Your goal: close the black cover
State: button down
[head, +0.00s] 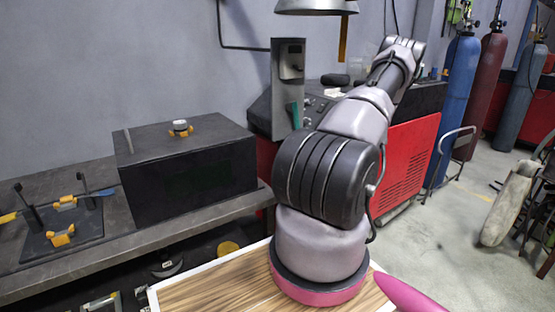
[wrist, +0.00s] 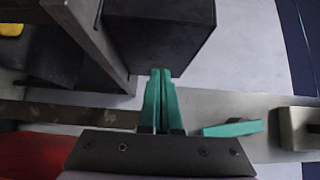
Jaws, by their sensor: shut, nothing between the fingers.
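A black box (head: 190,172) stands on the grey bench at the left of the head view, with a dark front face and a dusty grey top. In the wrist view a black box (wrist: 160,38) with a flat dark face shows at the top, apparently the same one. I cannot make out a separate black cover or whether it stands open. My gripper (wrist: 161,72) has its teal fingers together and empty. The fingertips overlap the box's lower edge in the wrist view; contact is unclear. The gripper does not show in the head view.
Small yellow-clipped fixtures (head: 62,236) sit at the bench's left. Gas cylinders (head: 455,110) stand at right.

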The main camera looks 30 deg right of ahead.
jog(key=s+a+x, duration=0.2)
jog(key=x, duration=1)
